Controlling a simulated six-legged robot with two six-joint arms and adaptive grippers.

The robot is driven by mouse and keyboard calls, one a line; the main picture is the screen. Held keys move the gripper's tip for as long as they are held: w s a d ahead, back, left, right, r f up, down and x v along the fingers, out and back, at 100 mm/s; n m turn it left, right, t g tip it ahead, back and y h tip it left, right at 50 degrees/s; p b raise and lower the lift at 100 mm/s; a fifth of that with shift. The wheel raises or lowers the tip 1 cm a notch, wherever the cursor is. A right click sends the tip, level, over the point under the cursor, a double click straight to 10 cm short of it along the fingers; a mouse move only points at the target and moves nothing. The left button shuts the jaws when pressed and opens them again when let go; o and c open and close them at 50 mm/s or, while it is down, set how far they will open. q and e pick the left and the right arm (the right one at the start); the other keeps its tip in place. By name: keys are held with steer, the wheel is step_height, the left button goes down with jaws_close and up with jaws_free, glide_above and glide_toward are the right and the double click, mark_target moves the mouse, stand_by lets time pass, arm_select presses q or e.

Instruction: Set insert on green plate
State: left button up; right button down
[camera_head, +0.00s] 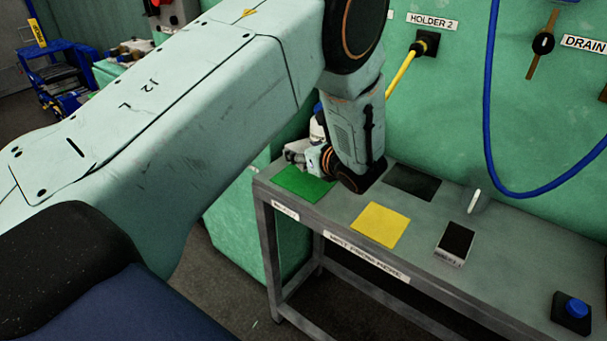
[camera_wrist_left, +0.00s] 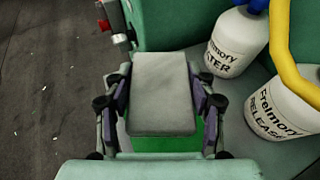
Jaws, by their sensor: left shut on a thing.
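The green plate (camera_head: 303,184) lies flat on the grey table at its left end, and a strip of green (camera_wrist_left: 165,145) shows below the insert in the left wrist view. My left gripper (camera_head: 298,157) is low beside the back edge of the green plate. In the left wrist view my left gripper (camera_wrist_left: 162,106) is shut on the insert (camera_wrist_left: 162,85), a grey rectangular block held between the two fingers. In the head view my arm largely hides the insert. I cannot tell whether the insert touches the plate. My right gripper is not in view.
A yellow plate (camera_head: 380,224), a black plate (camera_head: 412,182), a small dark-topped device (camera_head: 455,244) and a blue button (camera_head: 572,312) are on the table. Two white bottles, water (camera_wrist_left: 236,45) and release (camera_wrist_left: 278,110), stand right of the insert. A blue hose (camera_head: 487,110) hangs behind.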

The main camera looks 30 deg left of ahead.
mark_target(304, 178)
arm_select(q)
step_height(304, 178, down, 3)
steer(key=shift+w+a+r, duration=0.1)
steer(key=shift+w, duration=0.05)
steer(key=f, duration=0.2)
steer(key=shift+s+f+b, duration=0.2)
steer(key=shift+f+b, duration=0.15)
steer(key=shift+f, duration=0.3)
steer(key=shift+w, duration=0.2)
steer(key=o, duration=1.3)
steer(key=shift+s+f, duration=0.1)
steer(key=o, duration=0.3)
steer(key=shift+s, duration=0.1)
steer(key=shift+o, duration=0.3)
